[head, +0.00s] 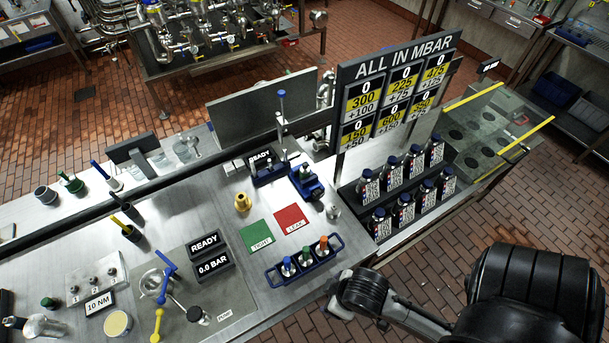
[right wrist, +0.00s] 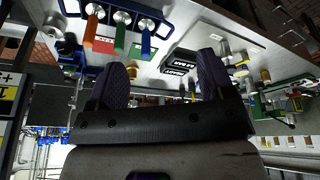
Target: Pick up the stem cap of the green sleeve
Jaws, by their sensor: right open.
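A blue rack (head: 304,262) near the front edge of the bench holds a row of blue, green and orange sleeves. The green sleeve (head: 306,254) is in the middle. The right wrist view shows the rack (right wrist: 75,12) upside down, with the green sleeve (right wrist: 120,38) between the orange and blue ones and round silver ends beside them. I cannot tell which part is the stem cap. My right gripper (right wrist: 162,76) is open and empty, its two dark fingers wide apart. In the head view my right arm reaches in beside the rack. My left gripper is out of view.
A green mat (head: 256,236) and a red mat (head: 291,219) lie behind the rack. Several labelled bottles (head: 407,205) stand on a dark stand to the right. A brass part (head: 242,202) and dark displays (head: 208,255) are to the left.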

